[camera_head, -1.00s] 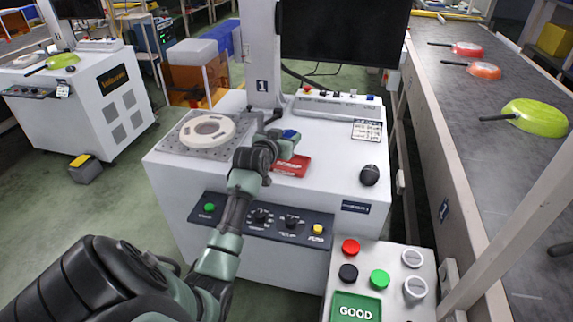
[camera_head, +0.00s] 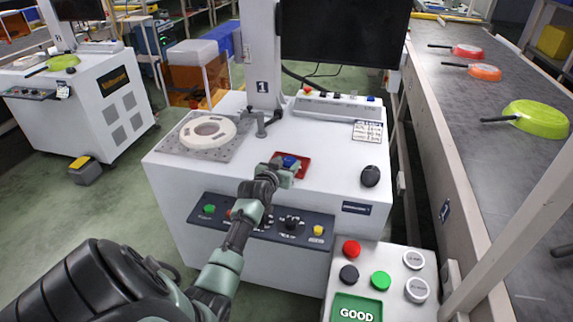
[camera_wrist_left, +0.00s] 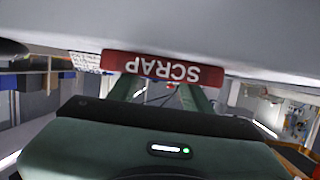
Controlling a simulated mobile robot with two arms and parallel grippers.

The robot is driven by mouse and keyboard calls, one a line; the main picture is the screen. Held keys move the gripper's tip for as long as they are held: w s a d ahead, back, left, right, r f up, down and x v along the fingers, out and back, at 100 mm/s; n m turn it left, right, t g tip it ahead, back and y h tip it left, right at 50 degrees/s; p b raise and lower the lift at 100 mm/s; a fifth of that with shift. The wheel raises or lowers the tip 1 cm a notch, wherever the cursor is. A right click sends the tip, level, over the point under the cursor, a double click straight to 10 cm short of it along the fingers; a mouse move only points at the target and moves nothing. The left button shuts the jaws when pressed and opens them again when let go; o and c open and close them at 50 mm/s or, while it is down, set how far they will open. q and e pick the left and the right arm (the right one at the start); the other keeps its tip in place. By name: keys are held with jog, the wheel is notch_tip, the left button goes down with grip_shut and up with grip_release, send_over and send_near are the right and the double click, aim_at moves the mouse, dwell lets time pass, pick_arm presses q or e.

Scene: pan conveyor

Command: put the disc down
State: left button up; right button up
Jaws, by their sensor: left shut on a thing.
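A small blue piece (camera_head: 290,161), which I take for the disc, shows at the tip of my left gripper (camera_head: 286,169). The gripper is shut on it, over the red SCRAP tray (camera_head: 304,170) on the white machine top. I cannot tell whether the piece touches the tray. In the left wrist view the red SCRAP face (camera_wrist_left: 165,68) shows upside down just beyond my gripper fingers (camera_wrist_left: 160,92); the blue piece cannot be made out there. My right gripper is not in view.
A pale ring (camera_head: 208,131) lies on a grey plate at the machine's left. A conveyor (camera_head: 470,120) with pans runs at right. A button panel (camera_head: 385,275) is in front.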

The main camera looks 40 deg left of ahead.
pick_arm(q)
jog(key=o, duration=1.5)
jog(key=shift+s, duration=0.1)
jog(key=p+v, duration=0.1)
jog(key=v, duration=1.1)
